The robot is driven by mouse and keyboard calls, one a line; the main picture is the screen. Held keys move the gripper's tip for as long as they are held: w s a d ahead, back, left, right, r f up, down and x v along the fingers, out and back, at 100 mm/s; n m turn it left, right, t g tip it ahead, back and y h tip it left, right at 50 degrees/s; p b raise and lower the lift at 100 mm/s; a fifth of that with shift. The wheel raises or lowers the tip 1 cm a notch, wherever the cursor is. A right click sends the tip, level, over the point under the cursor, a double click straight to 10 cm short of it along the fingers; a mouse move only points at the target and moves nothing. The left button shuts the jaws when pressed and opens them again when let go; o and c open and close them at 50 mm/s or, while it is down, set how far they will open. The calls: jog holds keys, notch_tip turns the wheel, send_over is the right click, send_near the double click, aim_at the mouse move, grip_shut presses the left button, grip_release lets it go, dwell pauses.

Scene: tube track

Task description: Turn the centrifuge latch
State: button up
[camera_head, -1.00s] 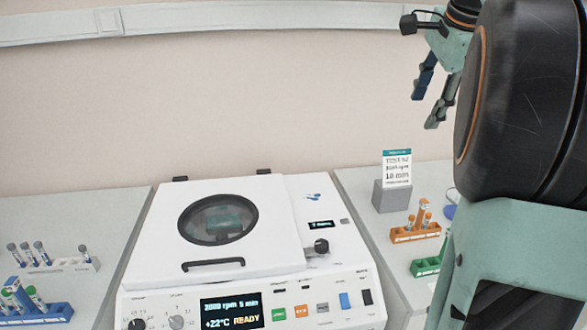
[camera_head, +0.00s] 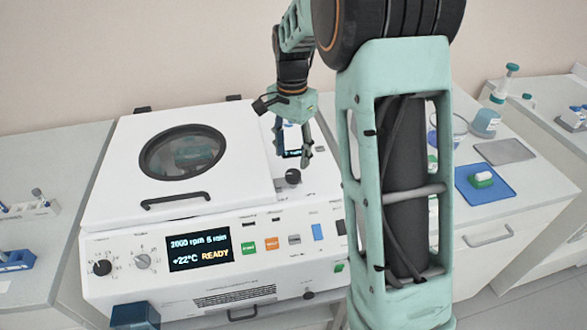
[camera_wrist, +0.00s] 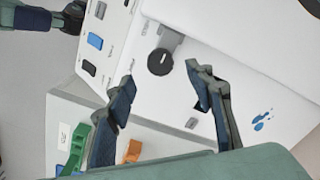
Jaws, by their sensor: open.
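The white centrifuge (camera_head: 110,180) stands on the bench with its lid down and a round window in the lid. Its latch is a black round knob (camera_head: 293,176) on the top panel, right of the lid. In the wrist view the knob (camera_wrist: 161,62) shows ahead of the fingers, with a grey bar beside it. My gripper (camera_head: 292,158) is open and empty, and is close above the knob in the head view. In the wrist view my gripper (camera_wrist: 157,88) has its two fingers spread, with the knob seen beyond the gap between them. No contact shows.
The front panel has a display (camera_head: 200,252) reading READY, dials and coloured buttons. A lid handle (camera_head: 176,200) lies left of the knob. In the wrist view, green (camera_wrist: 76,143) and orange (camera_wrist: 132,152) racks sit beside the centrifuge. My arm hides part of the right bench.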

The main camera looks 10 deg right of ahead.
aim_at(293, 173)
notch_tip(293, 173, down, 6)
jog(key=shift+f, duration=0.2)
jog(key=shift+c, duration=0.3)
jog(key=c, duration=1.1)
